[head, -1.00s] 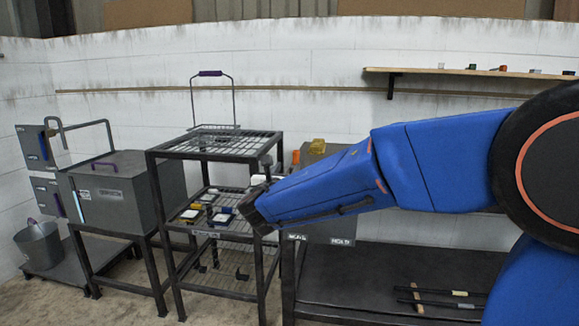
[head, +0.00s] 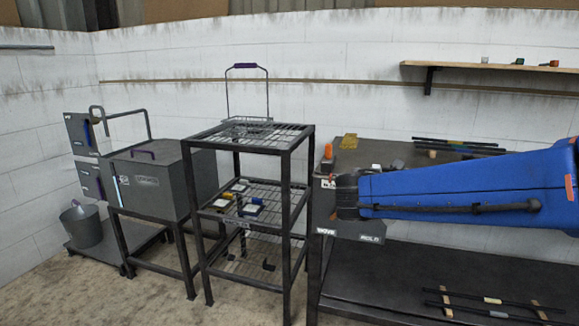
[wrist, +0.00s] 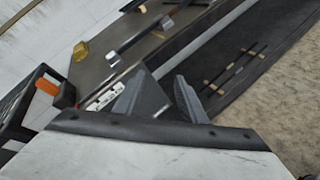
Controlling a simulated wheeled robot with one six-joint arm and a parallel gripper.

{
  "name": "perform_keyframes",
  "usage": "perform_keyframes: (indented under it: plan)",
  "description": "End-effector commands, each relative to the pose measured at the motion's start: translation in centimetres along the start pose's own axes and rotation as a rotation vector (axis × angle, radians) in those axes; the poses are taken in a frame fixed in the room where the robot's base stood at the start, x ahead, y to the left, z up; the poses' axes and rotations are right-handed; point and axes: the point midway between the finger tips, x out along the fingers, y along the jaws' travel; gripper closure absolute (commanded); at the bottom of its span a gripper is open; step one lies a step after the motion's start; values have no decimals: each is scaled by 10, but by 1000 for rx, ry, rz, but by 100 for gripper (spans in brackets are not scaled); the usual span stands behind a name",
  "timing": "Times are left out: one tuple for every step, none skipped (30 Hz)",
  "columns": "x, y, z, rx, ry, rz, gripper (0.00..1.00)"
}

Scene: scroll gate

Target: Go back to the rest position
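My blue arm (head: 470,190) reaches in from the right edge of the head view, roughly level. My gripper (head: 335,197) is at its left end, in front of the left end of the dark workbench (head: 400,257); its fingers are hard to make out there. In the wrist view the two grey fingers of my gripper (wrist: 161,82) stand apart with nothing seen between them. The workbench top (wrist: 97,72) lies beyond them.
A black wire-shelf rack (head: 250,140) with small items stands just left of the gripper. Further left are a grey box on a stand (head: 150,185) and a bucket (head: 82,225). A yellow object (head: 349,141) and dark rods (head: 460,146) lie on the bench top.

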Motion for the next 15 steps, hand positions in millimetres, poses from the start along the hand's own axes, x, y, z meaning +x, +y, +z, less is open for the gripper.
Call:
perform_keyframes:
  plan:
    - [-1,-28,10,98,20,-59,62]
    - [-2,-45,13,160,35,-97,62]
    - [-5,-66,16,242,55,-147,62]
    - [-8,-82,18,305,68,-183,62]
    - [-11,-97,19,369,81,-219,62]
    - [-16,-117,19,453,97,-268,62]
    - [-21,-131,19,516,108,-303,62]
    - [-25,-145,18,580,119,-339,62]
    - [-32,-162,16,665,133,-386,62]
    - [-38,-174,14,731,143,-421,62]
    - [-44,-186,12,795,153,-456,62]
    - [-52,-201,8,880,165,-502,62]
    - [-59,-212,5,946,174,-536,62]
    - [-65,-221,2,1011,183,-570,62]
    - [-74,-234,-4,1097,194,-616,62]
